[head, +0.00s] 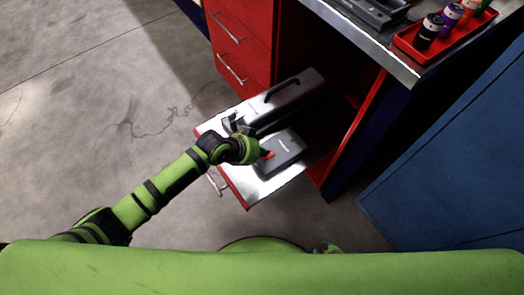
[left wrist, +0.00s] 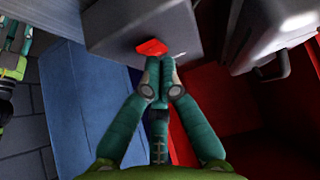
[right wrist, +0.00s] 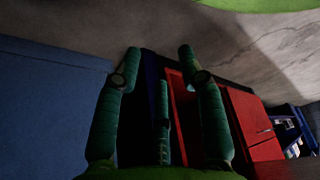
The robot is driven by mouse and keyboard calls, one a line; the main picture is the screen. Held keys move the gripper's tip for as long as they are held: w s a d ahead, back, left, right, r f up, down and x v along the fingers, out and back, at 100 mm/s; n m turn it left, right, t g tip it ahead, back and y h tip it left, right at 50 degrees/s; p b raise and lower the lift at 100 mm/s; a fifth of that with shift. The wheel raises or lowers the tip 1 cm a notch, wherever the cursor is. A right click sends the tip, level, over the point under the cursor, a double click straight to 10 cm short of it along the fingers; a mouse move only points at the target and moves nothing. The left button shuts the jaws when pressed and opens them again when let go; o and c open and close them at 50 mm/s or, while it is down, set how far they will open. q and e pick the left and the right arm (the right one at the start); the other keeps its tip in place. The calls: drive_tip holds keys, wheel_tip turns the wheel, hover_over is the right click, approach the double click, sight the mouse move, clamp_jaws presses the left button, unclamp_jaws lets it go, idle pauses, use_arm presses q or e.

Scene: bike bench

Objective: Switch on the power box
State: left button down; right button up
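The power box (head: 286,146) is a grey box lying on a pulled-out drawer board (head: 258,192). Its red switch (head: 268,154) shows beside my left wrist. In the left wrist view the box (left wrist: 120,22) fills the top, with the red switch (left wrist: 151,47) on its face. My left gripper (left wrist: 158,62) has its fingertips together just below the switch; whether they touch it I cannot tell. In the head view the wrist mostly hides this gripper (head: 260,152). My right gripper (right wrist: 160,52) has its fingers apart and empty, away from the box.
A grey case with a black handle (head: 285,93) stands beside the power box. A red drawer cabinet (head: 241,40) and the metal workbench top (head: 400,62) are close by. A red tray (head: 445,35) holds several bottles. A blue cabinet (head: 450,165) stands at right. Floor at left is clear.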

use_arm(q)
drive_tip(key=shift+s+a+f, duration=0.2)
drive_tip(key=shift+s+f, duration=0.05)
drive_tip(key=shift+f, duration=0.45)
drive_tip(key=shift+d+r, duration=0.1)
drive_tip(key=shift+r, duration=0.1)
drive_tip(key=shift+w, duration=0.1)
use_arm(e)
drive_tip(key=shift+s+d+f, duration=0.1)
drive_tip(key=shift+s+d, duration=0.3)
drive_tip(key=shift+s, duration=0.3)
use_arm(q)
drive_tip(key=shift+d+r, duration=0.1)
drive_tip(key=shift+w+d+r, duration=0.25)
drive_tip(key=shift+w+d, duration=0.15)
drive_tip(key=shift+d, duration=0.05)
use_arm(e)
drive_tip(key=shift+a+r, duration=0.2)
